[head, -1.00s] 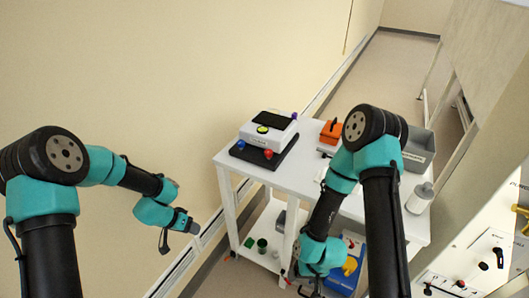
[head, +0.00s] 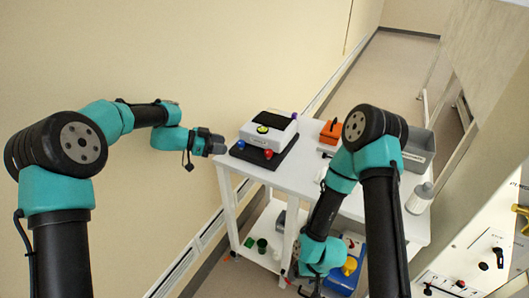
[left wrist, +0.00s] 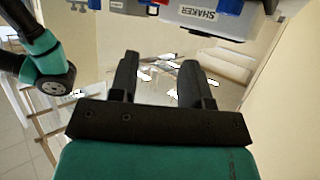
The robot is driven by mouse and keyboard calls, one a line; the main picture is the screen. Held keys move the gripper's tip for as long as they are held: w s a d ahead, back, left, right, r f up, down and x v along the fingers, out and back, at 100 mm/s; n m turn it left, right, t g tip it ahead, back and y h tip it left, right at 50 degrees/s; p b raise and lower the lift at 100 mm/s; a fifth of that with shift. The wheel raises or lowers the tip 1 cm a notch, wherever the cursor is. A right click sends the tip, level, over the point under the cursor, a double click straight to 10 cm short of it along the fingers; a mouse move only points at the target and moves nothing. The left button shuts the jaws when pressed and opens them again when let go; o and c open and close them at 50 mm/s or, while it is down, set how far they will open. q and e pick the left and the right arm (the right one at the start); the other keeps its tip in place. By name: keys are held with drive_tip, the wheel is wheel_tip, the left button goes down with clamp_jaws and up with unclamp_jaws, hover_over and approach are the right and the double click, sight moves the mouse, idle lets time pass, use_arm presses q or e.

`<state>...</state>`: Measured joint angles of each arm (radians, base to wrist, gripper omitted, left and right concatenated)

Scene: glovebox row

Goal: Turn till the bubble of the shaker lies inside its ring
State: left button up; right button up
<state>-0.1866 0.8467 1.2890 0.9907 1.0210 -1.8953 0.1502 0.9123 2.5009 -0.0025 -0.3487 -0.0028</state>
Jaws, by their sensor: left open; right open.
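The shaker (head: 279,124) is a white box with a black top panel on a black base, on the white cart's top at its far left. A green round bubble level (head: 262,129) is on its face; the bubble's place in its ring is too small to tell. Red (head: 268,153) and blue (head: 241,144) knobs sit at the front of the base, a purple one at the back. My left gripper (head: 219,145) is open and empty just left of the blue knob, apart from it. The left wrist view shows the SHAKER label (left wrist: 198,14) beyond the open fingers (left wrist: 158,78). My right gripper (head: 308,289) is low beside the cart, mostly hidden by its arm.
The white cart (head: 225,157) also bears an orange box (head: 331,132), a grey bin (head: 419,150) and a white bottle (head: 420,198). Its lower shelf holds a green cup (head: 262,245) and a blue box. A wall stands behind; a panel with knobs (head: 484,265) is at right.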

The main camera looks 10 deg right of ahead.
sight(267, 152)
use_arm(q)
drive_tip(key=x, duration=1.7)
drive_tip(key=shift+d+f, duration=0.15)
drive_tip(key=shift+f, duration=0.05)
drive_tip(key=c, duration=0.7)
drive_tip(key=shift+o, duration=0.2)
drive_tip(key=shift+s+n+t, duration=0.1)
drive_tip(key=shift+n+t, duration=0.4)
drive_tip(key=shift+s+n+t+y, duration=0.15)
drive_tip(key=shift+n+t+y, duration=0.45)
drive_tip(key=shift+n+t, duration=1)
drive_tip(key=shift+n+t+y, duration=0.3)
drive_tip(key=shift+n+t, duration=0.1)
drive_tip(key=shift+t, duration=0.2)
drive_tip(key=shift+s+d+n+t+y, duration=0.1)
drive_tip(key=shift+n+t+y, duration=0.35)
drive_tip(key=shift+n+t, duration=0.3)
drive_tip(key=shift+s+d+n+t+y, duration=0.1)
drive_tip(key=shift+n+t+y, duration=0.35)
drive_tip(key=shift+n+t, duration=0.3)
